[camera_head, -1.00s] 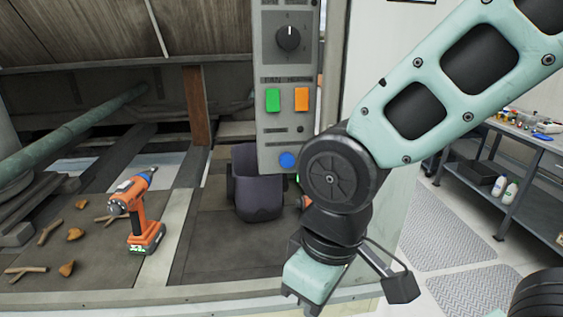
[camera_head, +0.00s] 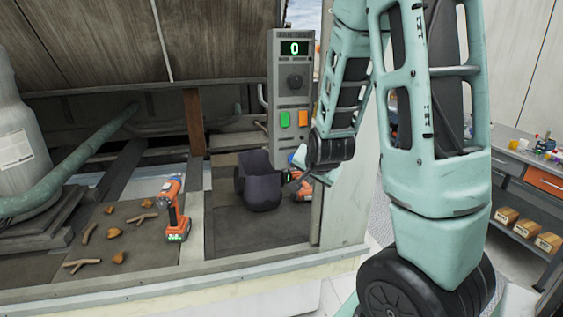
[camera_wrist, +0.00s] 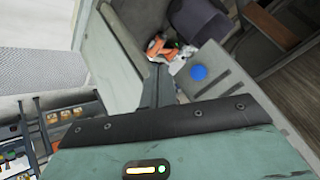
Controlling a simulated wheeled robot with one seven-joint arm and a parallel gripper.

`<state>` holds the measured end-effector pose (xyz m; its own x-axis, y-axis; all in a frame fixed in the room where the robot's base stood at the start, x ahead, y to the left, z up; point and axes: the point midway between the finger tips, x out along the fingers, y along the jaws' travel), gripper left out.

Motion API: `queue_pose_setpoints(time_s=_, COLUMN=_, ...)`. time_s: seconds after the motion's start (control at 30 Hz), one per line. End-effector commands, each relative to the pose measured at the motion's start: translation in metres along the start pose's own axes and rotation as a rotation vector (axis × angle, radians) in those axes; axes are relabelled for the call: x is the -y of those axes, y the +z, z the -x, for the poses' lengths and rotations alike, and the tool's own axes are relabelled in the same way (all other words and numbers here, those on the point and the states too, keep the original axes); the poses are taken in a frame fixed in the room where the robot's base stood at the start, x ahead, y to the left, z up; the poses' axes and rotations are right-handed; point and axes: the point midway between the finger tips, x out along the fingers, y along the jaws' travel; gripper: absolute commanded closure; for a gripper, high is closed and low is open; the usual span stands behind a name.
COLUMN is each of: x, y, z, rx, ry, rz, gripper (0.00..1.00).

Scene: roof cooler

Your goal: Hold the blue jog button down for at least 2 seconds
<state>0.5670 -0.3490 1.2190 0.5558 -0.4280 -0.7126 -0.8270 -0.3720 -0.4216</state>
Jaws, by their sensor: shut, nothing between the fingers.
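The grey control panel (camera_head: 275,85) stands upright at centre in the head view, with a lit display reading 0, a dark knob, a green button (camera_head: 285,119) and an orange button (camera_head: 303,118). The blue jog button (camera_wrist: 199,73) shows clear and uncovered in the wrist view, low on the panel face. My gripper (camera_wrist: 160,75) is shut and empty. In the wrist view its dark fingers point left of the blue button, apart from it in the picture.
A dark bin (camera_head: 260,188) stands below and behind the panel. An orange drill (camera_head: 175,215) stands at left among sticks and stones (camera_head: 114,233). Another orange tool (camera_wrist: 165,46) shows by the bin. A workbench with boxes (camera_head: 507,216) is at right.

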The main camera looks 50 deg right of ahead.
Motion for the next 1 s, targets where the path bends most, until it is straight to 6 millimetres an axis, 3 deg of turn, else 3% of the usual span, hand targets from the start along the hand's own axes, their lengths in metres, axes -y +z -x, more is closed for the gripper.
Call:
queue_pose_setpoints(time_s=0.37, x=0.006, y=-0.004, z=-0.005, rx=0.002, ry=0.0, rz=0.004, gripper=1.0)
queue_pose_setpoints(time_s=1.0, x=0.043, y=-0.04, z=-0.058, rx=0.002, ry=-0.002, rz=0.004, gripper=1.0)
